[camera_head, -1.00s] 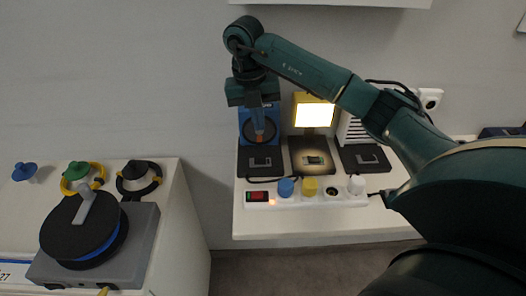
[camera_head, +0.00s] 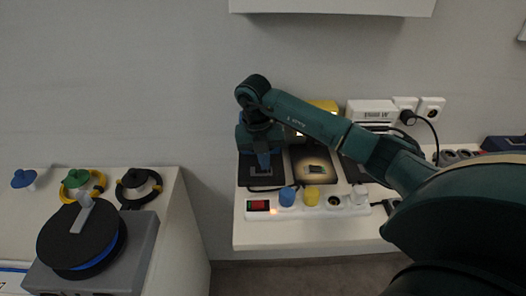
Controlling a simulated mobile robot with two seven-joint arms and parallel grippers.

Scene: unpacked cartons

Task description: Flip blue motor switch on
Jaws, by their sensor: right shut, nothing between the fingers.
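The blue motor (camera_head: 241,120) stands at the left of the white table, mostly hidden behind my right gripper and wrist. Its black base plate (camera_head: 247,180) lies in front of it, with a small light-outlined piece, probably the switch, partly visible. My right gripper (camera_head: 264,166) points down over this plate, shut and empty, its tips close to the switch. I cannot tell whether they touch it, nor the switch's position. My left gripper is out of view.
A power strip (camera_head: 272,214) with a red switch (camera_head: 258,205), blue plug (camera_head: 287,196) and yellow plug (camera_head: 311,197) lies in front. A yellow lamp (camera_head: 323,105) and a white device (camera_head: 371,112) stand to the right. A reel (camera_head: 80,240) sits on the left cabinet.

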